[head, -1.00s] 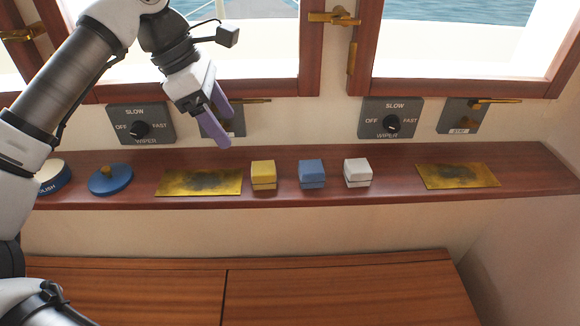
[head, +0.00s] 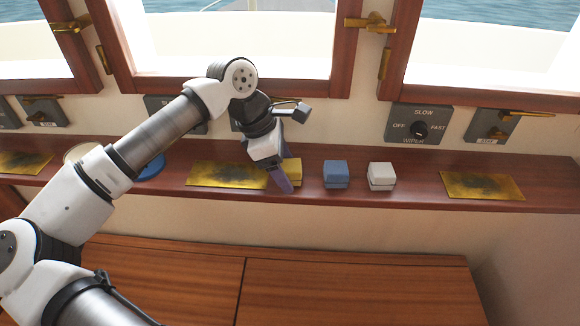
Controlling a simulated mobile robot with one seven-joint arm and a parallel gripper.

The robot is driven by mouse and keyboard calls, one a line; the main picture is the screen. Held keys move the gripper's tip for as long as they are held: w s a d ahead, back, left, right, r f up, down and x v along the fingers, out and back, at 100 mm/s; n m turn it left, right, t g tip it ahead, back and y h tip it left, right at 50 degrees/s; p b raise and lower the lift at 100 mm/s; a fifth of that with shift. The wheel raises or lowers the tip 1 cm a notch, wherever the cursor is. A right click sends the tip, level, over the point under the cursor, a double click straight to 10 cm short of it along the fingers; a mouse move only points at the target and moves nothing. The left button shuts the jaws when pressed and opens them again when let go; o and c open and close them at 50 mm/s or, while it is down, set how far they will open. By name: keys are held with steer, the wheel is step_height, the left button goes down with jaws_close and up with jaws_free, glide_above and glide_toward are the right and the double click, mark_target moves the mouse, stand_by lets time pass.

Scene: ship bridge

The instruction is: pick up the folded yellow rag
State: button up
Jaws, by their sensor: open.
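The folded yellow rag (head: 295,168) is a small block on the wooden shelf, just right of a brass plate. My gripper (head: 286,178), with purple fingers, is open and points down at the rag. It covers the rag's left and front parts in the head view. I cannot tell whether the fingers touch the rag or stand around it.
A folded blue rag (head: 336,175) and a folded white rag (head: 381,177) stand to the right on the shelf (head: 420,195). Tarnished brass plates (head: 225,175) (head: 482,186) lie flat. A blue lid (head: 151,168) is partly behind my arm. Wiper controls (head: 418,123) line the wall.

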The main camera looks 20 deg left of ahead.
mark_target(284, 165)
steer(key=shift+f, duration=0.15)
steer(key=c, duration=1.1)
steer(key=shift+o, duration=0.2)
step_height(284, 165, up, 20)
steer(key=b, duration=0.2)
steer(key=shift+o, duration=1.2)
steer(key=shift+c, duration=0.7)
